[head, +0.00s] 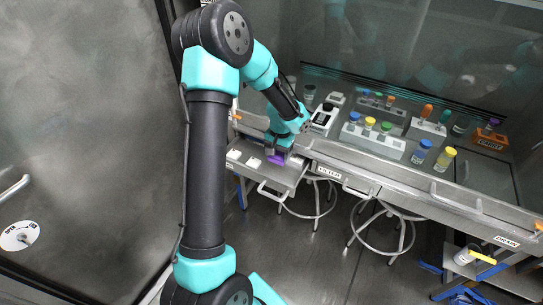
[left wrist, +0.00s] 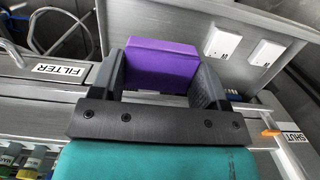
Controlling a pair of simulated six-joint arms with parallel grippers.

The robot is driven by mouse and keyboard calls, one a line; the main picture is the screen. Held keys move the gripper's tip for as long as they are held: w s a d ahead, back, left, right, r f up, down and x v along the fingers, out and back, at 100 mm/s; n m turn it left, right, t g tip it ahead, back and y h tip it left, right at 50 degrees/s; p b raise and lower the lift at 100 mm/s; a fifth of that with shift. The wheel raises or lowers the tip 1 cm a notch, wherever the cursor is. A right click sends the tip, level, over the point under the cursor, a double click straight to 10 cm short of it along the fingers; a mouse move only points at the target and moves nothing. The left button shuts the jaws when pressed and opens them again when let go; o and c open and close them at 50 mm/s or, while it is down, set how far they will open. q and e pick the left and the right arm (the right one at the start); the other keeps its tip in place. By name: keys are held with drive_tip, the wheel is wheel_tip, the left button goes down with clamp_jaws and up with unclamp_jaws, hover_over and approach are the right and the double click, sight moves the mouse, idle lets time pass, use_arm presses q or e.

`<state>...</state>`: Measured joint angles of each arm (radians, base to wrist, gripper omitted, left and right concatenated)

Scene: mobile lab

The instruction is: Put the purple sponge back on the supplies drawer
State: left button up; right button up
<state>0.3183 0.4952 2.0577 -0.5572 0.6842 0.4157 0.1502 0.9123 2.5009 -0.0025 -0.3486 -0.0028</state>
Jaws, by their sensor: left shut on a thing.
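The purple sponge (left wrist: 161,65) is a small block held between the two dark fingers of my left gripper (left wrist: 163,80) in the left wrist view. In the head view the sponge (head: 276,159) shows as a small purple patch below my left gripper (head: 278,155). An open drawer (head: 262,172) lies under and around the gripper, with white items in it. The drawer's metal floor (left wrist: 262,20) and two white blocks (left wrist: 224,41) show past the sponge in the left wrist view. I cannot tell whether the sponge touches the drawer. My right gripper is not in view.
A bench edge labelled FILTER (head: 330,172) runs right of the drawer. On the bench stand white racks (head: 372,140) with coloured caps, a blue-capped bottle (head: 421,151) and a yellow-capped bottle (head: 445,158). Round stools (head: 383,235) stand below. An open drawer (head: 500,270) is at lower right.

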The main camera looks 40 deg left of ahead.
use_arm(q)
hover_over(277, 177)
drive_tip(key=shift+d+f, duration=0.1)
drive_tip(key=shift+f, duration=3.05)
drive_tip(key=shift+f, duration=1.85)
drive_tip(key=shift+f, duration=0.1)
drive_tip(key=o, duration=0.9)
drive_tip(key=r, duration=0.4)
drive_tip(key=w+r, duration=0.1)
drive_tip(key=r, duration=0.7)
drive_tip(key=shift+w+a+r, duration=0.1)
drive_tip(key=shift+w+a, duration=0.1)
drive_tip(key=shift+w, duration=0.05)
